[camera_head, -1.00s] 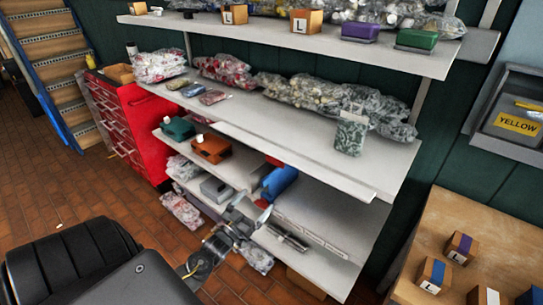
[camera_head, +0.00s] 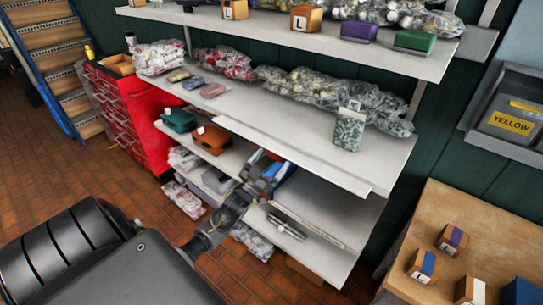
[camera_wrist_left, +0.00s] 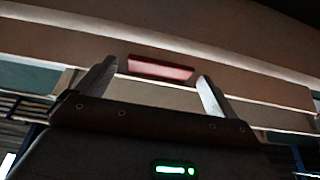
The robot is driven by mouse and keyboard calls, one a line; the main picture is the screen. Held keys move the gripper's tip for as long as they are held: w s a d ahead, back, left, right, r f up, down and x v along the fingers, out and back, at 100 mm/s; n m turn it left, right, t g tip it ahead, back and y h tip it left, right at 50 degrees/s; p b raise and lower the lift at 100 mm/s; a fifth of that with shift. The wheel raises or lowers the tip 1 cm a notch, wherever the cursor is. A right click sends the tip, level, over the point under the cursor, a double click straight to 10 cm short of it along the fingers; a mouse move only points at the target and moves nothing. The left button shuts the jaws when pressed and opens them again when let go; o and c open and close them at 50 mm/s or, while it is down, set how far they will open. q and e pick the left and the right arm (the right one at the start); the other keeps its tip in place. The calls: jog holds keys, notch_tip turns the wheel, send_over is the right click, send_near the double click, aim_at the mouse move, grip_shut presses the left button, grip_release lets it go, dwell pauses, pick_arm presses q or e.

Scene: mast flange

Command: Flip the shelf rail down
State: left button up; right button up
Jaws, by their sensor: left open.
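The shelf rail (camera_head: 290,157) appears as a long pale strip along the front edge of the middle shelf, standing slightly out from it. My left gripper (camera_head: 264,162) is just below this strip, in front of the lower shelf, and partly covers a blue object. In the left wrist view, my open fingers (camera_wrist_left: 157,70) point at a pale board with a red rectangular patch (camera_wrist_left: 160,68) between them. The fingers look empty. I cannot tell whether they touch the board. My right gripper is not in view.
Bagged parts (camera_head: 315,88) lie on the middle shelf (camera_head: 255,113). A teal box (camera_head: 178,119) and a brown box (camera_head: 211,139) sit below it at left. A metal cylinder (camera_head: 286,226) lies on the lower shelf. A wooden table (camera_head: 470,215) with small boxes stands at right.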

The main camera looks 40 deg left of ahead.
pick_arm(q)
jog(key=shift+w+r, duration=0.25)
jog(key=shift+w, duration=0.3)
jog(key=shift+c, duration=1)
jog(key=c, duration=0.8)
jog(key=shift+f+b, duration=0.2)
jog(key=shift+b, duration=0.1)
jog(key=f+t+b, duration=0.1)
jog(key=b, duration=0.4)
jog(key=t+b, duration=0.2)
jog(key=b, duration=0.3)
jog(key=shift+w+f, duration=0.3)
jog(key=shift+f, duration=0.05)
